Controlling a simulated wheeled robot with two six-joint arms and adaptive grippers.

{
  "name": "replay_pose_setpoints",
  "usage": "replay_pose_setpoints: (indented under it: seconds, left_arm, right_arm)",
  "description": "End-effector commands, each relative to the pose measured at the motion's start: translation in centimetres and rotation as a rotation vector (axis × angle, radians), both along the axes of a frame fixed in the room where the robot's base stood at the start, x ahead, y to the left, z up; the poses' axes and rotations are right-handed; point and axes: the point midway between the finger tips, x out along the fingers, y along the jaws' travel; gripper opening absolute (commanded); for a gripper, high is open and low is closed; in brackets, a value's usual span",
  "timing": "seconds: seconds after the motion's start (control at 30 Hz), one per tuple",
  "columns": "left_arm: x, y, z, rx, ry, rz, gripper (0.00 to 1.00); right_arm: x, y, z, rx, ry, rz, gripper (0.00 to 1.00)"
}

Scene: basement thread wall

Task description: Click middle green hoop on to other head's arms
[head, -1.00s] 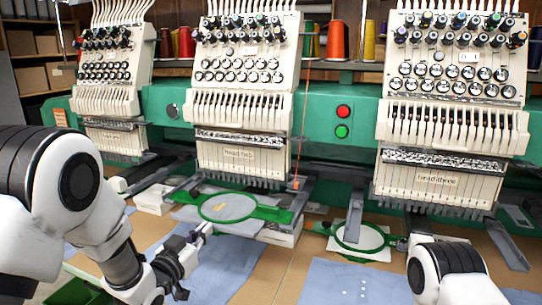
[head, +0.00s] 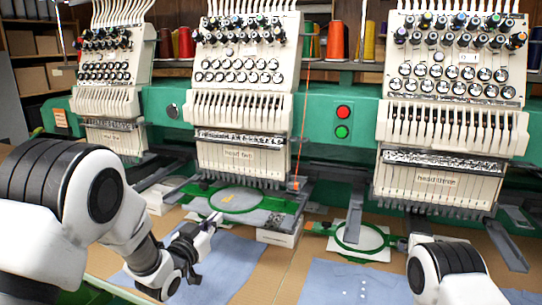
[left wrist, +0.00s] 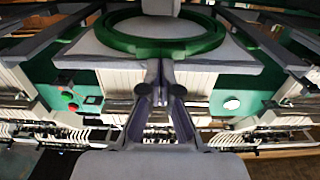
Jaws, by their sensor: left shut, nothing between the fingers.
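The middle green hoop (head: 237,200) lies flat with pale grey fabric in it, under the head labelled head two (head: 240,155). In the left wrist view the hoop (left wrist: 120,42) fills the top, just beyond the closed fingertips (left wrist: 160,68). Whether the hoop is seated on the arms is too small to tell. My right gripper (head: 402,244) is mostly hidden behind its wrist, near the right hoop.
Another green hoop (head: 362,238) lies under head three (head: 435,180). A white box (head: 280,232) stands under the middle head's right arm. Blue cloths (head: 232,262) lie over the front of the tan table (head: 284,270). A third head (head: 112,138) stands at the left.

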Motion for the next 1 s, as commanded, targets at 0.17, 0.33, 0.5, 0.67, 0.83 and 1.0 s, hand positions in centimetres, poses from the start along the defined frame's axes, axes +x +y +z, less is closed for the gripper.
replay_pose_setpoints:
  seconds: [0.17, 0.33, 0.5, 0.67, 0.83, 1.0]
  left_arm:
    - [0.9, -0.3, 0.0, 0.0, 0.0, 0.0, 0.0]
    - [1.7, -0.6, 0.0, 0.0, -0.001, 0.0, 0.0]
    - [2.4, -0.9, 0.0, 0.0, 0.0, 0.0, 0.0]
    - [3.2, -1.2, 0.0, 0.0, 0.0, 0.0, 0.0]
    - [3.8, -1.4, 0.0, 0.0, 0.0, 0.0, 0.0]
    - [2.8, -1.0, 0.0, 0.0, 0.001, 0.001, 0.0]
  right_arm:
    - [0.0, 0.0, 0.0, 0.0, 0.0, 0.0, 0.0]
    - [0.0, 0.0, 0.0, 0.0, 0.0, 0.0, 0.0]
    - [0.0, 0.0, 0.0, 0.0, 0.0, 0.0, 0.0]
    - [0.0, 0.0, -0.1, 0.0, 0.0, 0.0, 0.0]
    - [0.0, 0.0, -0.1, 0.0, 0.0, 0.0, 0.0]
    - [0.0, 0.0, -0.1, 0.0, 0.0, 0.0, 0.0]
